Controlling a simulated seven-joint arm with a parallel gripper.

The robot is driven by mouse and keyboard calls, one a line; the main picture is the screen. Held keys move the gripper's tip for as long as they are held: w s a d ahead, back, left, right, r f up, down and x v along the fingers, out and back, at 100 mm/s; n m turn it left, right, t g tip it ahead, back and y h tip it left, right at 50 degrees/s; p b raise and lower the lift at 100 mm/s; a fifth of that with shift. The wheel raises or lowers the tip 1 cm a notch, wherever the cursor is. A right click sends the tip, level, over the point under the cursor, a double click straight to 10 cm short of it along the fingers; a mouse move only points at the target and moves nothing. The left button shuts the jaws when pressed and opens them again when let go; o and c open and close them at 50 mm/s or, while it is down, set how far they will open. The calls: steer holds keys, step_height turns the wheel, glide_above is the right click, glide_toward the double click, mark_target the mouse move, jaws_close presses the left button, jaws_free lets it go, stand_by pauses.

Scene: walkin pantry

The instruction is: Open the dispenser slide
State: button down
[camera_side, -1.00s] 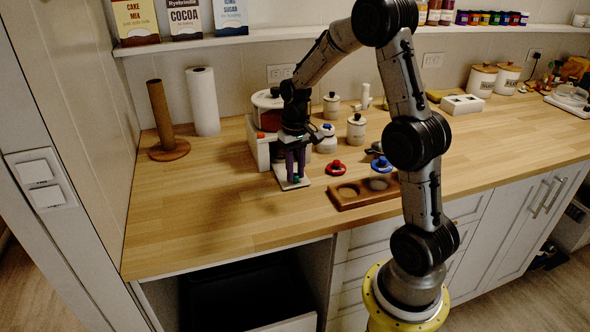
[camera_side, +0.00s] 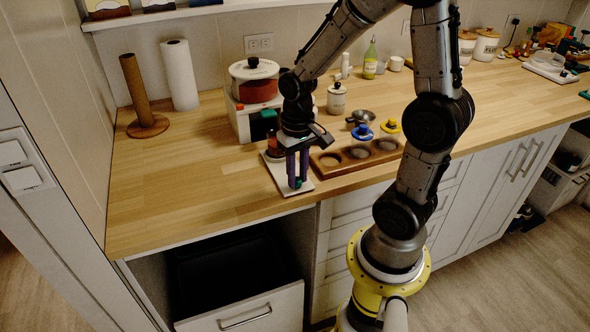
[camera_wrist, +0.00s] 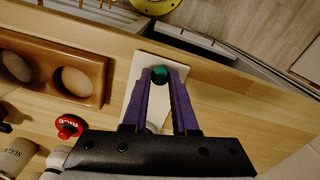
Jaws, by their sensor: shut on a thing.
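The dispenser (camera_side: 242,122) is a white box with a red-and-white pot on top, standing on the counter. Its white slide (camera_side: 272,172) sticks well out of the front, towards the counter's front edge; it also shows in the wrist view (camera_wrist: 146,70). My gripper (camera_side: 298,183) points down over the slide's outer end, its purple fingers shut on the green knob (camera_wrist: 160,75). In the wrist view the fingertips (camera_wrist: 160,74) sit on either side of this knob. The dispenser's front is partly hidden by my arm.
A wooden tray with round hollows (camera_side: 346,168) lies close to the right of the slide. Blue (camera_side: 362,131), yellow (camera_side: 390,126) and red (camera_wrist: 68,126) lids lie behind it. The counter left of the slide (camera_side: 190,185) is clear. A drawer (camera_side: 245,308) stands open below.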

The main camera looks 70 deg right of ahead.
steer(key=shift+w+r, duration=0.15)
steer(key=shift+w, duration=0.05)
steer(key=c, duration=0.7)
jaws_free()
steer(key=shift+s, duration=0.1)
step_height(320, 180, up, 14)
steer(key=shift+f, duration=0.15)
steer(key=s+a+n+t, duration=0.3)
steer(key=s+a+n, duration=0.1)
steer(key=s+a, duration=0.1)
steer(key=s+a+n+t, duration=0.2)
steer(key=a, duration=0.1)
steer(key=shift+s+a+t, duration=0.2)
steer(key=shift+s+t, duration=0.1)
steer(key=shift+s, duration=0.05)
